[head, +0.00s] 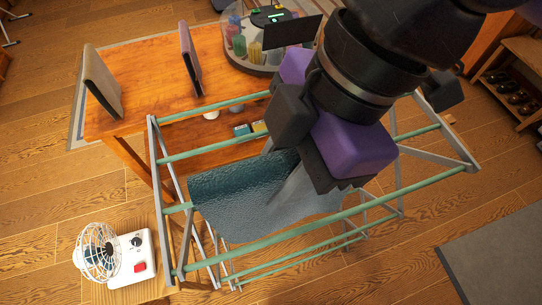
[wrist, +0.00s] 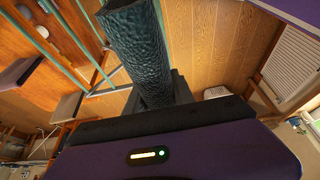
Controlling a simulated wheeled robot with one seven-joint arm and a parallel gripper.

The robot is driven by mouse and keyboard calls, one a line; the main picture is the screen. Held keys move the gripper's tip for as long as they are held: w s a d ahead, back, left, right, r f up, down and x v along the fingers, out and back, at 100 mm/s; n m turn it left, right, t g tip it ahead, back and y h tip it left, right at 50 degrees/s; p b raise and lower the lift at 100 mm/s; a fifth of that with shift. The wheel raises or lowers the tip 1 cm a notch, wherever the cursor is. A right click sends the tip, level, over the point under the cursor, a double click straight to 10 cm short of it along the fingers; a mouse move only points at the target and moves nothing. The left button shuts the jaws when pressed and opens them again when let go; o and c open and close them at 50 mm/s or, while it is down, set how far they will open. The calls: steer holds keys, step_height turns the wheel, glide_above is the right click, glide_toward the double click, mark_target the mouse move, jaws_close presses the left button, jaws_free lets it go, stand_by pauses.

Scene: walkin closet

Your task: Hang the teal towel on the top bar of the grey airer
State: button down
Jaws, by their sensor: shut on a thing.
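The teal towel (head: 235,200) is in my gripper (head: 287,183), above or among the bars of the grey airer (head: 160,165). In the head view, its rounded upper fold runs left from the fingers and its lower part spreads toward the near green bar (head: 300,231). I cannot tell whether a bar lies under the fold or whether the towel touches one. In the wrist view, the towel (wrist: 140,45) extends away from the dark fingers (wrist: 160,92), which are shut on it. My arm and gripper body hide part of the airer's right and far side.
A wooden table (head: 135,65) stands behind the airer, with two upright panels (head: 103,82) and a round clear container (head: 262,45). A white fan (head: 98,252) and a switch box (head: 131,258) are at lower left. A shoe shelf (head: 512,85) is at right. Floor shows at lower right.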

steer(key=s, duration=0.2)
steer(key=b, duration=1.7)
glide_toward(283, 237)
steer(key=shift+d+x, duration=0.1)
steer(key=shift+x, duration=3.2)
steer(key=shift+d+x, duration=0.15)
steer(key=shift+x, duration=3.15)
steer(key=shift+w+f, duration=0.1)
steer(key=shift+w, duration=0.05)
steer(key=shift+a, duration=0.1)
steer(key=c, duration=1)
jaws_free()
steer(key=shift+p+v, duration=0.5)
steer(key=shift+v, duration=3.4)
